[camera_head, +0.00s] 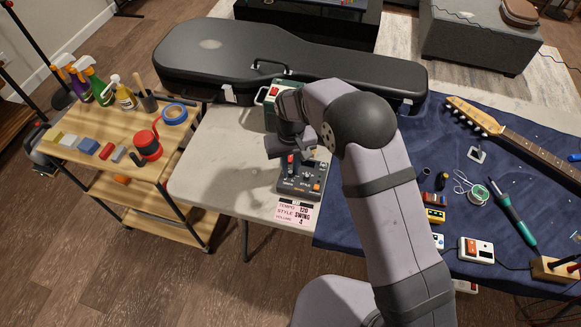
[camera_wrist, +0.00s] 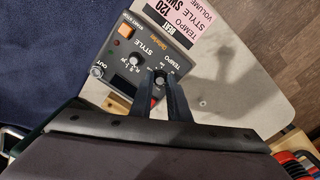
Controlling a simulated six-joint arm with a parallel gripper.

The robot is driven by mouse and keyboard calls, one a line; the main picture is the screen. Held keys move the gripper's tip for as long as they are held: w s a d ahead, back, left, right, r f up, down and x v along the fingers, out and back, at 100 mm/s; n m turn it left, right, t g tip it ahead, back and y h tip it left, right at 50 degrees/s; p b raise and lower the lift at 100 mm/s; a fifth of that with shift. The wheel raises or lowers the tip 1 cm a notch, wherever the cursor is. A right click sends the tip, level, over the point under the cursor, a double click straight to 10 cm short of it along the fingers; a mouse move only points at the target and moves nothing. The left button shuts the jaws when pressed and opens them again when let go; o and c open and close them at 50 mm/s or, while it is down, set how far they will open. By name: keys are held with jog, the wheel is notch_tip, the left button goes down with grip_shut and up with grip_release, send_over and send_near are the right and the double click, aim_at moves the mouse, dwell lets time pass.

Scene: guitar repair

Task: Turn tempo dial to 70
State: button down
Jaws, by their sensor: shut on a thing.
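The dark grey rhythm box (camera_head: 300,186) sits on the white table with its knobs facing up. In the wrist view, the box (camera_wrist: 110,72) appears upside down, with printed TEMPO and STYLE labels. My gripper (camera_wrist: 161,76) points down over it, shut on the tempo dial (camera_wrist: 159,82), whose top shows between the fingertips. The fingers hide its sides, so its setting cannot be read. The style knob (camera_wrist: 135,61) stands beside it, untouched. A pink card (camera_head: 297,213) at the box's near edge reads tempo 120, style swing, volume 4.
A green case (camera_head: 270,110) stands behind my gripper. A black guitar case (camera_head: 220,58) lies along the back. A blue cloth (camera_head: 340,235) to the right holds a guitar neck (camera_head: 530,150), pedals and a soldering iron (camera_head: 512,212). Bare tabletop (camera_head: 215,165) lies left of the box.

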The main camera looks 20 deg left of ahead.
aim_at(291, 172)
jog(key=shift+n, duration=1.2)
jog(key=c, duration=1.7)
grip_release()
jog(key=shift+o, duration=0.2)
jog(key=shift+r, duration=0.1)
jog(key=shift+r+b, duration=0.95)
jog(key=shift+r, duration=2.65)
